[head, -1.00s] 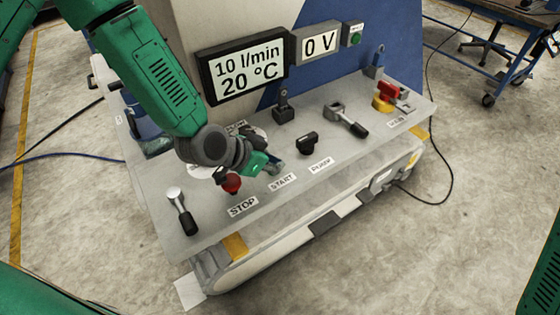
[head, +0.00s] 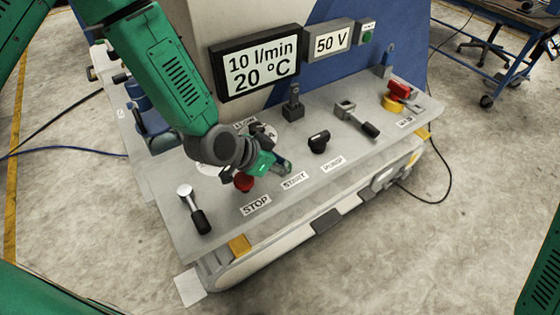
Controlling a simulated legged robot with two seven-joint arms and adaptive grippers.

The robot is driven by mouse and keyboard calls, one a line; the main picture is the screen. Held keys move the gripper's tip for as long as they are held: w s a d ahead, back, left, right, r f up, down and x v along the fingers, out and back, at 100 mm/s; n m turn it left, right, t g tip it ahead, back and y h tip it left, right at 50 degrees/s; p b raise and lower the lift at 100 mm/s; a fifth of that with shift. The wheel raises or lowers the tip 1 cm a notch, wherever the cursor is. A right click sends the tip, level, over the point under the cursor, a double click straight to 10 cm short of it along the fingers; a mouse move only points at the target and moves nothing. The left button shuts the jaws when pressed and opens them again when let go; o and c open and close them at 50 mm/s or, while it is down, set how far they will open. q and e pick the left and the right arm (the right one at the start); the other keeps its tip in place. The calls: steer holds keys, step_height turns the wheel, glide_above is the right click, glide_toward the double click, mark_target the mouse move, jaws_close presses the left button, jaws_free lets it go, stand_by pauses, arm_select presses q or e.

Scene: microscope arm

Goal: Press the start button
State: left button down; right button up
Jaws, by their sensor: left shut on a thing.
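My left gripper (head: 283,168) is down at the panel (head: 330,185), just behind the START label (head: 294,181). It is shut at the place of the start button, and its fingers hide the button. How far the button is pushed in cannot be seen. The red stop button (head: 244,183) sits left of the gripper, behind the STOP label (head: 256,205), partly covered by my wrist. My right gripper is not in view.
The displays read 10 l/min and 20 °C (head: 262,64), and 50 V (head: 331,41). A black knob (head: 319,141) stands behind the PUMP label (head: 332,163). A lever (head: 195,211) is at front left; a red-and-yellow switch (head: 397,96) is at right.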

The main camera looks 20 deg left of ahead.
arm_select(q)
steer(key=r, duration=0.2)
steer(key=r+p, duration=0.1)
steer(key=shift+w, duration=0.25)
steer(key=v, duration=1)
steer(key=shift+s+a+f+b, duration=0.2)
steer(key=shift+s+f+b, duration=0.1)
steer(key=shift+s+b, duration=0.1)
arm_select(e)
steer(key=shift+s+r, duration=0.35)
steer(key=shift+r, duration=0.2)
arm_select(q)
steer(key=shift+w+d, duration=0.1)
steer(key=shift+d, duration=0.1)
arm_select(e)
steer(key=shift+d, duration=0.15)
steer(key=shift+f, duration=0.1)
